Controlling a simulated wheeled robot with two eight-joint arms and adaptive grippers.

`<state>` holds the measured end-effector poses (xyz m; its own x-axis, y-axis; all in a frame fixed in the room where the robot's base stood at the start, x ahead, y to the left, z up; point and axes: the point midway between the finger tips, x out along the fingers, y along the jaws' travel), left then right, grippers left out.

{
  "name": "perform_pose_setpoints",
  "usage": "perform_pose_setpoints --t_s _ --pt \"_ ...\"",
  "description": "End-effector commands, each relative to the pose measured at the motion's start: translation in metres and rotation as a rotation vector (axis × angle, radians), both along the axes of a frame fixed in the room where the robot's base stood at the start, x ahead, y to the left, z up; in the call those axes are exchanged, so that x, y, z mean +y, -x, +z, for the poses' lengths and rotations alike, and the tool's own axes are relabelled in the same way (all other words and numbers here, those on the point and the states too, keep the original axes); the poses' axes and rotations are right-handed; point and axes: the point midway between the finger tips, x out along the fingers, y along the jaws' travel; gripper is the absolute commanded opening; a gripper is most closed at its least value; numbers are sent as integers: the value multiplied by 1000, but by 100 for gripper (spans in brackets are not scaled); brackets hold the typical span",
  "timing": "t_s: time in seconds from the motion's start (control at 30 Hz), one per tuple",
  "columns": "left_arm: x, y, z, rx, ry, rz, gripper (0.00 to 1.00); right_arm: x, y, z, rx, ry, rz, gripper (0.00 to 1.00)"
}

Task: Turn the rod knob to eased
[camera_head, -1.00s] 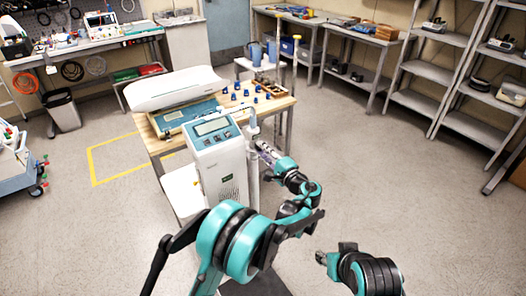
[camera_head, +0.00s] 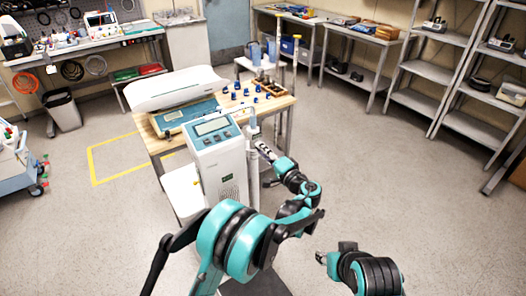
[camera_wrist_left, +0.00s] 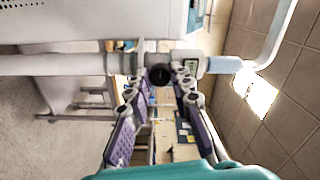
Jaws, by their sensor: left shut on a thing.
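The rod knob (camera_wrist_left: 160,75) is a small dark round knob beside the white pole clamp in the left wrist view. My left gripper (camera_wrist_left: 159,85) has its fingertips on either side of the knob and is shut on it. In the head view the left gripper (camera_head: 262,149) reaches the rod at the right side of the white pump (camera_head: 222,170); the knob itself is hidden there. The rod (camera_wrist_left: 60,65) runs across the left wrist view. My right gripper (camera_head: 322,258) is at the lower right, away from the pump; its fingers are too small to read.
A wooden table (camera_head: 158,145) behind the pump holds a white scale (camera_head: 175,88) and several small blue items. Metal shelves (camera_head: 440,90) stand at the right. The floor right of the pump is clear.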

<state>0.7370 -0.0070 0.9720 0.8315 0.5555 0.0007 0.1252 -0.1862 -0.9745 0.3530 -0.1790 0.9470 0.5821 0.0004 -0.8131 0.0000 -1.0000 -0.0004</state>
Motion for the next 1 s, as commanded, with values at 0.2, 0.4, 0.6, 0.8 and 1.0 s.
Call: perform_pose_setpoints --t_s 0.2,0.4,0.6,0.8,1.0 --pt "1 -1 1 0 -3 1 43 0 0 0 0 0 0 40" --pt "1 0 1 0 -2 0 43 0 0 0 0 0 0 40" --pt "0 0 7 0 -2 0 43 0 0 0 0 0 0 40" --pt "0 0 44 -1 -4 1 43 0 0 0 0 0 0 40" --pt "1 1 84 -2 -7 2 61 0 0 1 0 0 0 40"
